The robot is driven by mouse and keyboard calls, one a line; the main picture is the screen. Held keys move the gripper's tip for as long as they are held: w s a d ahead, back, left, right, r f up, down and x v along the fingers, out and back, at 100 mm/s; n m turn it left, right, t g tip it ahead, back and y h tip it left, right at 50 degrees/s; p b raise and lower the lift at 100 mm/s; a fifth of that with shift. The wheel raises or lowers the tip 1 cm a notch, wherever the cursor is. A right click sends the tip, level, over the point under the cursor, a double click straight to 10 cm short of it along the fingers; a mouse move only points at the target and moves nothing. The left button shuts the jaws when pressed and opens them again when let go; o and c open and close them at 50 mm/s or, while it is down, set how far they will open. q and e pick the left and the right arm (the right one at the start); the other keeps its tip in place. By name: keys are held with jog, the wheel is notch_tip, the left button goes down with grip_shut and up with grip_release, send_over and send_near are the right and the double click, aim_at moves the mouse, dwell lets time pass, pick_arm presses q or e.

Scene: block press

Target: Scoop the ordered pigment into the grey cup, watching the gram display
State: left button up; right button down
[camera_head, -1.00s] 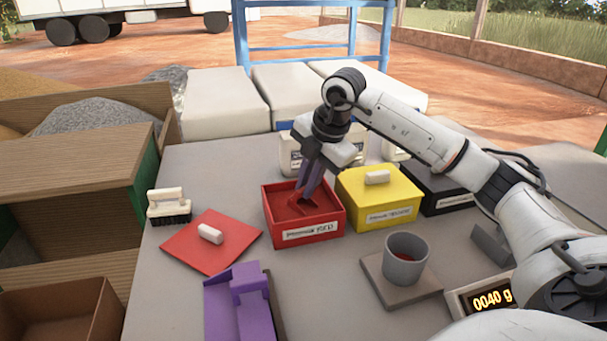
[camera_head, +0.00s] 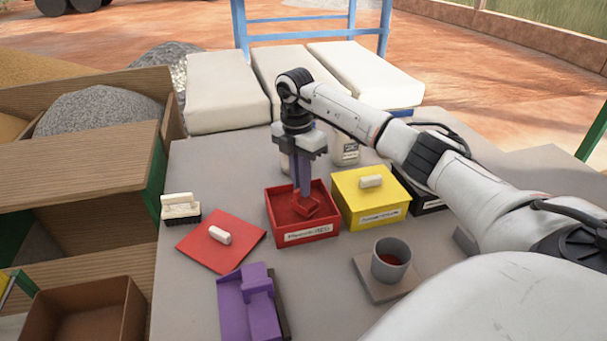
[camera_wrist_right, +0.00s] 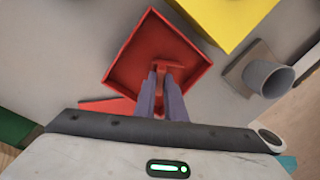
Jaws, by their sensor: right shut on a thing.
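The open red box (camera_head: 303,235) holds red pigment and has a label on its front. My right gripper (camera_head: 302,192) points down into it, its fingers shut on a small red scoop (camera_head: 308,208). The scoop is at the pigment surface; its load cannot be told. In the right wrist view, the gripper (camera_wrist_right: 160,78) and scoop (camera_wrist_right: 168,65) are over the red box (camera_wrist_right: 120,72). The grey cup (camera_head: 391,262) stands on a grey plate (camera_head: 365,277) with some red pigment inside. The gram display is hidden behind my arm. My left gripper is not in view.
A closed yellow box (camera_head: 370,204) stands right beside the red box. The red lid (camera_head: 205,243) lies at left, near a white-handled brush (camera_head: 180,208). A purple stand (camera_head: 248,305) is at the front. Bare table lies between stand and cup.

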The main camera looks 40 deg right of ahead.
notch_tip(320, 180, up, 12)
jog(key=w, duration=0.1)
jog(key=shift+w+r, duration=0.2)
jog(key=shift+w, duration=0.15)
dwell(0.4)
